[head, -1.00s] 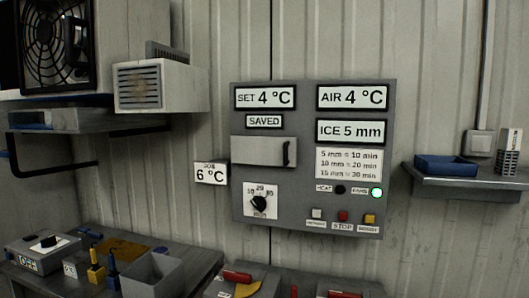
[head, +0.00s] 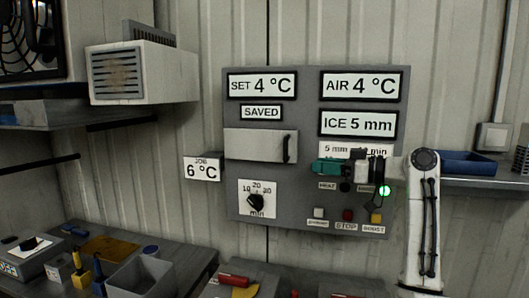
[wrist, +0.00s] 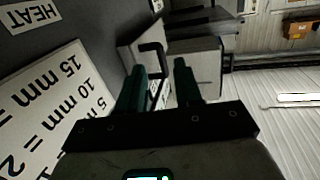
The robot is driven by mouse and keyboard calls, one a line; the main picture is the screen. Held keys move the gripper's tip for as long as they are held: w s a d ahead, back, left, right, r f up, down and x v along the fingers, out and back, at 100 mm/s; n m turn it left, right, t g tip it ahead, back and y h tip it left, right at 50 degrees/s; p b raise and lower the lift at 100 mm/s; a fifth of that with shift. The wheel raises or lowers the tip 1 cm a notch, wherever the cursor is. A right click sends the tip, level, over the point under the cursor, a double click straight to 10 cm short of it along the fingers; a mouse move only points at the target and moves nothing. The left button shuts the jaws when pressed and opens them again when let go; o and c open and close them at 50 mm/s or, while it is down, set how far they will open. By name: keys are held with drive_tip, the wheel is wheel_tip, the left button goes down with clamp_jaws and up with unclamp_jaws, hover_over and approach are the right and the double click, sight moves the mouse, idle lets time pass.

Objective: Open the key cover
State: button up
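The key cover (head: 255,146) is a pale grey plate on the grey control panel, below the SAVED label, and looks closed. Its black upright handle (head: 287,149) is at its right end. My gripper (head: 317,167), with teal fingers, is in front of the panel, to the right of the handle and slightly lower. The wrist view shows the two fingers (wrist: 160,66) apart with nothing held between them. The black handle (wrist: 152,50) appears just beyond the fingertips there, and they look clear of it.
My arm hides part of the minutes table on the panel. A dial (head: 256,202) and several buttons sit below the cover. A small 6 °C box (head: 203,168) is left of the panel. A bench (head: 185,262) with a grey bin stands below left.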

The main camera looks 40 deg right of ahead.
sight(286, 156)
drive_tip(key=shift+n, duration=0.4)
drive_tip(key=w+a+r+p, duration=0.1)
drive_tip(key=w, duration=0.2)
drive_tip(key=w+a+r+p, duration=0.1)
drive_tip(key=w+a, duration=0.1)
drive_tip(key=w, duration=0.1)
drive_tip(key=w+a+r+p, duration=0.1)
drive_tip(key=w, duration=0.3)
drive_tip(key=shift+a, duration=0.3)
clamp_jaws()
